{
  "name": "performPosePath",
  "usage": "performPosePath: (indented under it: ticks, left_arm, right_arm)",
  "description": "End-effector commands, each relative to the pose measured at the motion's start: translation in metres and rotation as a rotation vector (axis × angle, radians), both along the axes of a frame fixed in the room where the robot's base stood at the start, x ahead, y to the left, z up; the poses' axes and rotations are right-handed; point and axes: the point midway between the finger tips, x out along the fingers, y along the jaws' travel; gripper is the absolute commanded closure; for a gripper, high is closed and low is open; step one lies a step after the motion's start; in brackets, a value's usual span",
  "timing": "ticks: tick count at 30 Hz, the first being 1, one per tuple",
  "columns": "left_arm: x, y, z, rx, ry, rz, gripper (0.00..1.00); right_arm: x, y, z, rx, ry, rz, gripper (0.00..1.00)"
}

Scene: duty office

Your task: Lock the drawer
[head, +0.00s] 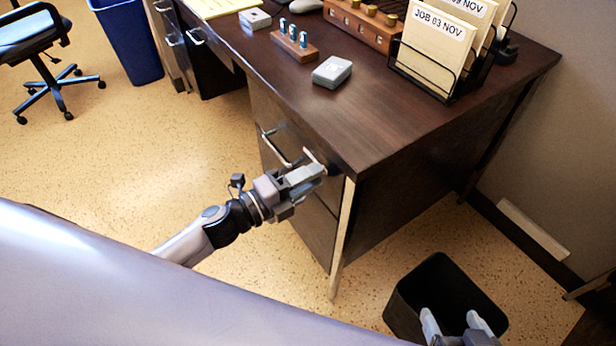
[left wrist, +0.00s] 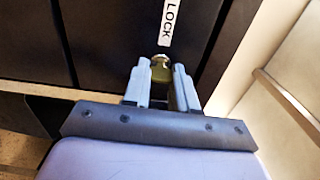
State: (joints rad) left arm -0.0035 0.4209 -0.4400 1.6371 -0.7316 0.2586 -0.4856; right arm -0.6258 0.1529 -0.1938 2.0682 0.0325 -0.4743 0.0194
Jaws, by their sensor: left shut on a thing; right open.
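The dark drawer front (head: 285,135) is in the desk's right pedestal and has a metal handle (head: 274,147). It looks closed. A white LOCK label (left wrist: 169,22) is on the dark front, and a brass key or knob (left wrist: 161,66) sits at its lower end. My left gripper (head: 318,172) is at the upper right of the drawer front, shut on this brass piece; it also shows in the left wrist view (left wrist: 162,80). The fingers hide the piece in the head view. My right gripper (head: 456,322) is open and empty, over a black waste bin.
The black bin (head: 420,285) stands on the floor right of the desk leg (head: 341,240). The desktop (head: 345,115) holds a grey box (head: 332,71), a wooden block with blue pieces (head: 294,47) and a file rack (head: 440,75).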

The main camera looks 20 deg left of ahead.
Motion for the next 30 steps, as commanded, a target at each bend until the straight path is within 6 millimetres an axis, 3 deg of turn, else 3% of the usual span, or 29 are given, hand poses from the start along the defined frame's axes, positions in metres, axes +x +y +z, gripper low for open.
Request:
performPosePath:
  ticks: [10,11,12,13,23,30]
  left_arm:
    - [0.000,0.000,0.000,0.004,-0.003,0.000,1.00]
    - [0.000,0.000,0.000,0.003,-0.002,0.000,0.67]
    - [0.000,0.000,0.000,0.003,-0.002,0.000,0.54]
    - [0.000,0.000,0.000,0.003,-0.002,0.000,0.48]
    - [-0.002,0.001,0.000,0.002,0.000,0.000,0.48]
    - [-0.023,0.017,-0.001,0.004,0.001,0.000,0.48]
  right_arm:
    - [-0.001,0.001,-0.001,0.002,0.003,0.001,0.17]
    - [-0.001,0.001,-0.001,0.002,0.004,0.001,0.17]
    - [-0.001,0.001,-0.001,0.003,0.005,0.000,0.17]
    - [-0.002,0.001,-0.002,0.003,0.005,0.000,0.17]
    - [-0.005,0.001,-0.004,0.003,0.013,0.000,0.17]
    - [-0.005,0.001,-0.003,0.003,0.013,-0.001,0.17]
